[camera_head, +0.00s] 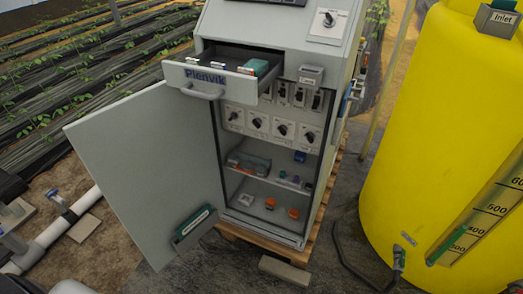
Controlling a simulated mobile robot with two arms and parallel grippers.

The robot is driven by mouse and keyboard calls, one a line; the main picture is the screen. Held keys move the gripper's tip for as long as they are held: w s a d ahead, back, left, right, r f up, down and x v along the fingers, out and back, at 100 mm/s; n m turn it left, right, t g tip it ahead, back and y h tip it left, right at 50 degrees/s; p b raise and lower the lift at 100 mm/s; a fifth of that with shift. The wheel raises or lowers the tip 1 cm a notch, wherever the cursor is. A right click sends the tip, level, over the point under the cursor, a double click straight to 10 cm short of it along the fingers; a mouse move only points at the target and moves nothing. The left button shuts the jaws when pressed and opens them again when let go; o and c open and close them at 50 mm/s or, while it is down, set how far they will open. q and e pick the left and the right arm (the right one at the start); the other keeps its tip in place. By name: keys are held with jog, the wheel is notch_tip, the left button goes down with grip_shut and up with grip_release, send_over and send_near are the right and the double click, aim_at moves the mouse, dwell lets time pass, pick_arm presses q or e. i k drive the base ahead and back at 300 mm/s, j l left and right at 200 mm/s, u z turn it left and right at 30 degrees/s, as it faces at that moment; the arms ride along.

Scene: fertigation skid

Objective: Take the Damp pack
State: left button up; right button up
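No label reading "Damp" can be made out, so I cannot tell which item is the Damp pack. A teal pack (255,67) lies at the right end of the pulled-out drawer (205,78) marked "Plenvik". A grey-teal box-like item (250,163) lies on the upper shelf inside the open cabinet (222,130). Neither of my grippers is in view.
The cabinet door (150,165) stands open to the left, with a green-edged holder (193,227) low on it. Small orange items (270,203) sit on the cabinet floor. A yellow tank (430,130) stands at right. A grey block (285,271) lies in front.

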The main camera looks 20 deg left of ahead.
aim_at(294, 214)
jog(key=i+j, duration=0.1)
jog(key=j, duration=0.45)
jog(key=i+j+z, duration=0.1)
jog(key=j, duration=0.5)
jog(key=i+j, duration=0.1)
jog(key=j, duration=0.45)
jog(key=j+z, duration=0.15)
jog(key=z, duration=1.15)
